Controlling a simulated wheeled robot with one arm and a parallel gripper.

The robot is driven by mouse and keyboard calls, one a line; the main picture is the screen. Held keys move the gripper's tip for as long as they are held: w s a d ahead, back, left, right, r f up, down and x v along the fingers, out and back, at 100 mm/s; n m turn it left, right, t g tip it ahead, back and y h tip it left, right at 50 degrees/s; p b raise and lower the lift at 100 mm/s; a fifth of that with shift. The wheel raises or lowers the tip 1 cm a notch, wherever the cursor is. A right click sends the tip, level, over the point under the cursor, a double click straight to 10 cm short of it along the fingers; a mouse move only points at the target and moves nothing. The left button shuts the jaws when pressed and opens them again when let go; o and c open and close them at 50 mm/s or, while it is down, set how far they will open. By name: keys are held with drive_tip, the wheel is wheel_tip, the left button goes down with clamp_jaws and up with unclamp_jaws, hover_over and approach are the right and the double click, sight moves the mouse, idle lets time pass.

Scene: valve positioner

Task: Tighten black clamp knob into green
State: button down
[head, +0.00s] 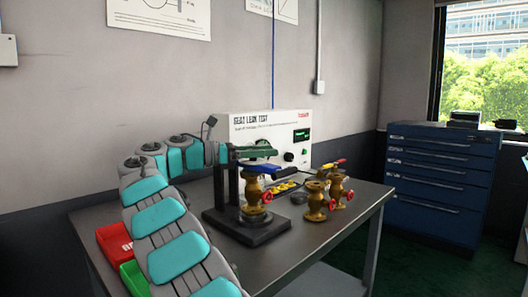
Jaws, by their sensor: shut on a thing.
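A clamp fixture with a black base (247,228) and upright post stands on the table, with a green crossbar (258,153) on top. A brass valve (255,190) with a blue lever and red handwheel stands upright in it, under the bar. My turquoise and grey arm reaches in from the lower left. Its end lies at the top of the fixture, where my gripper (262,145) is small, dark and shut at the black clamp knob above the green bar. The fingers and knob blend together, so how far the knob is screwed in cannot be told.
A white seat leak test panel (265,130) stands behind the fixture. Brass valves (315,203) stand to the right. A red bin (115,241) and a green bin (134,278) sit at the table's left. The table's front right (300,245) is clear.

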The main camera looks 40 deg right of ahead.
drive_tip(key=shift+s+a+m+g+y, duration=0.15)
drive_tip(key=shift+m+g+y, duration=0.25)
drive_tip(key=shift+m+g, duration=0.3)
idle(0.3)
drive_tip(key=shift+c, duration=1.4)
unclamp_jaws()
